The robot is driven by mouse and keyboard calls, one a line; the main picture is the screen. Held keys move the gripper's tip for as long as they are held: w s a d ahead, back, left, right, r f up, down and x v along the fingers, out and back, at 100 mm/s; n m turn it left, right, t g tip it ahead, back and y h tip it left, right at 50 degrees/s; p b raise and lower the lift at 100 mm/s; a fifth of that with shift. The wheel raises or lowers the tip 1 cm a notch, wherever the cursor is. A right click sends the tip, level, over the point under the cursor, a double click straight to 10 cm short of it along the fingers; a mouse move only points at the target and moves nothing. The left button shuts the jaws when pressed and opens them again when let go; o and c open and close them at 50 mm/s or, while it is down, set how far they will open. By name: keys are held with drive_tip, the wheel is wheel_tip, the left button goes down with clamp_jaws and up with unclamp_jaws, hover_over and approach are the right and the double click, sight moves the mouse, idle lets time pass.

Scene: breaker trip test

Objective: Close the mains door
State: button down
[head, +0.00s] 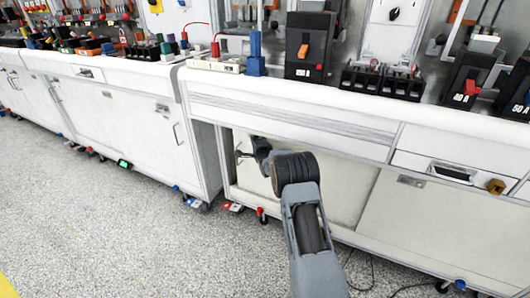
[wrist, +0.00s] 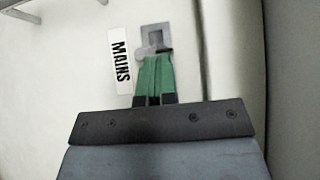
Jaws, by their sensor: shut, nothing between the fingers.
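The mains door shows in the wrist view as a pale panel (wrist: 60,90) with a white label (wrist: 120,62) reading MAINS. A grey metal latch plate (wrist: 155,38) with a square recess is beside the label. My gripper (wrist: 157,62) has green fingers, shut together with nothing between them, at the lower edge of the plate. I cannot tell whether they touch it. In the head view my arm reaches low under the bench, and my gripper (head: 244,155) is small and partly hidden there. How far the door stands open is not clear.
A white worktop (head: 340,100) carries breakers, including a black one with an orange switch (head: 303,50). A white cabinet with a handle (head: 177,133) stands to the left. A brass-coloured knob (head: 496,186) juts from the drawer at right. Cables lie on the speckled floor (head: 150,240), which is open in front.

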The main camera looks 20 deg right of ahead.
drive_tip(key=w+a, duration=0.1)
drive_tip(key=w+a+b, duration=0.1)
drive_tip(key=w+a, duration=0.1)
drive_tip(key=shift+w+a+r, duration=0.1)
drive_tip(key=shift+w+r, duration=0.1)
drive_tip(key=shift+w, duration=0.1)
drive_tip(key=shift+a, duration=0.15)
